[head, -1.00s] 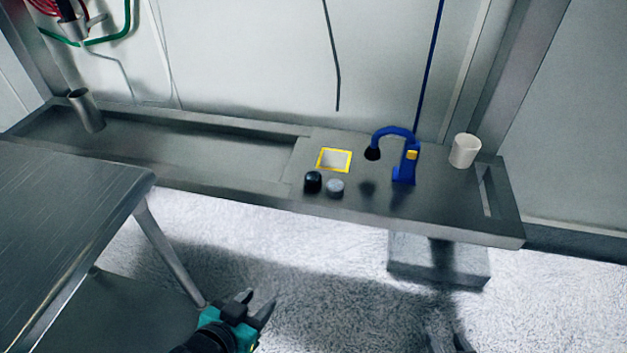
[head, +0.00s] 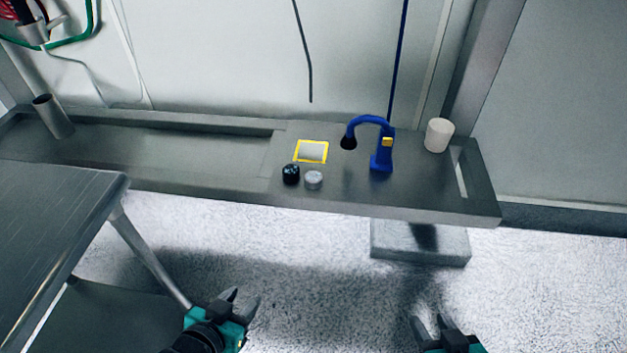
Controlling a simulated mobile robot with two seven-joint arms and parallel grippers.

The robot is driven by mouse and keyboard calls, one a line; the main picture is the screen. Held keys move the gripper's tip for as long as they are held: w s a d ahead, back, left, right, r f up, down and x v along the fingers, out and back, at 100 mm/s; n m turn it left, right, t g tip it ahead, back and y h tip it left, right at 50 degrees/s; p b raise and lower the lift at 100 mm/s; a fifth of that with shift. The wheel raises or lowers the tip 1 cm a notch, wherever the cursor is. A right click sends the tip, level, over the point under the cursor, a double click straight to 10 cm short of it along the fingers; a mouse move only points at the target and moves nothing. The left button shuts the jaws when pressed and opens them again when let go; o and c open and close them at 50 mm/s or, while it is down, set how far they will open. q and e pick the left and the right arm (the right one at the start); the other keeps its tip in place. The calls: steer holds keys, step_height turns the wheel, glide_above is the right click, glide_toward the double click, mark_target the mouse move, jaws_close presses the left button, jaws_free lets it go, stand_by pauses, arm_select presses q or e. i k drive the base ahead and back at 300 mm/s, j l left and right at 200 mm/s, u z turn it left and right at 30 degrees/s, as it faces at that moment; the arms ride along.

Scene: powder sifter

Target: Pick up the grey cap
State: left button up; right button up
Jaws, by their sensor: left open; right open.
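The grey cap (head: 313,180) is a small round piece on the metal bench, near its front edge. It stands just right of a black cap (head: 291,174) and in front of a yellow-framed square (head: 311,151). My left gripper (head: 239,298) is open and empty, low in the picture above the floor, in front of the bench. My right gripper (head: 432,328) is open and empty at the bottom edge, right of the left one. Both grippers are well apart from the cap.
The metal bench (head: 400,198) carries a blue curved-neck device (head: 381,160), a white cup (head: 438,135) and a metal cylinder (head: 53,116) at the far left. A metal table (head: 55,215) stands at the near left. The floor between the table and the grey block (head: 420,243) is clear.

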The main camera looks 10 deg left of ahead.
mark_target(312, 179)
steer(key=i+l, duration=0.4)
steer(key=l, duration=0.25)
steer(key=i+l+u, duration=0.3)
steer(key=l+u, duration=0.25)
steer(key=i+l, duration=0.05)
steer(key=l, duration=0.05)
